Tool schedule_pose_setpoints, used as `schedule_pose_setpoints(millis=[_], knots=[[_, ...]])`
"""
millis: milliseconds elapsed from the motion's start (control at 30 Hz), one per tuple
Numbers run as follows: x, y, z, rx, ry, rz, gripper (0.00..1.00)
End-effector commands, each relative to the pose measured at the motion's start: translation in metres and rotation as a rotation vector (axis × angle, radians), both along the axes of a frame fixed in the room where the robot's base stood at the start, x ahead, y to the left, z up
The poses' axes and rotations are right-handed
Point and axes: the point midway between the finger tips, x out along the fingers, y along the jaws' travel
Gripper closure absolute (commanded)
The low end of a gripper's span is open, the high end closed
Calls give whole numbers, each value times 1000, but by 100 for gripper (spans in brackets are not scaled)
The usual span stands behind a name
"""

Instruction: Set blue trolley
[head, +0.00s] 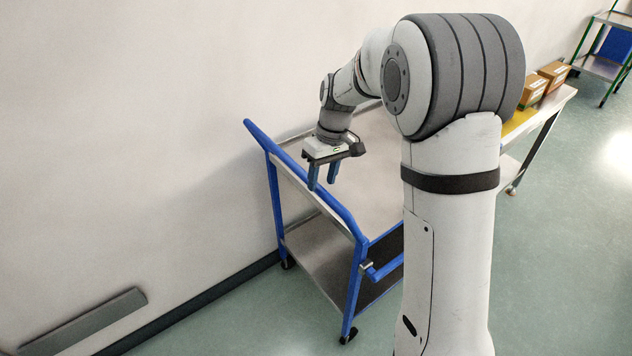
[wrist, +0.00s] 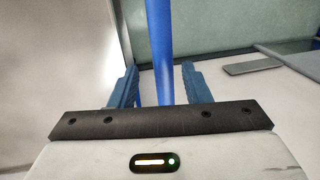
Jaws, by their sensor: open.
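The blue trolley (head: 356,277) stands against the wall in the head view, with a grey top shelf, a lower shelf, blue posts and dark castors. Its blue handle bar (head: 257,136) runs along the near left end and also shows in the wrist view (wrist: 158,40). My gripper (head: 323,188) is open, pointing down at the handle bar. In the wrist view, its two blue fingers (wrist: 160,85) stand on either side of the bar, with gaps visible on both sides. Part of the trolley is hidden behind my arm.
A bench (head: 541,122) with cardboard boxes (head: 553,75) and something yellow stands behind my arm at right. A green-framed rack (head: 600,66) is at the far right. A grey panel (head: 85,320) is low on the left wall. Floor at right is clear.

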Motion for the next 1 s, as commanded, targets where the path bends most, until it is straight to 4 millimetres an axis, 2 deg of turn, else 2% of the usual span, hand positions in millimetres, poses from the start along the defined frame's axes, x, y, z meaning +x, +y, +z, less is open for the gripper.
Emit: schedule_pose_setpoints(millis=[200, 400, 867, 1000], knots=[[4, -6, 38, -1, -3, 1, 57], [5, -10, 58, -1, -2, 1, 57], [5, -10, 61, -2, -1, 0, 57], [-6, -17, 69, -10, -16, -30, 57]])
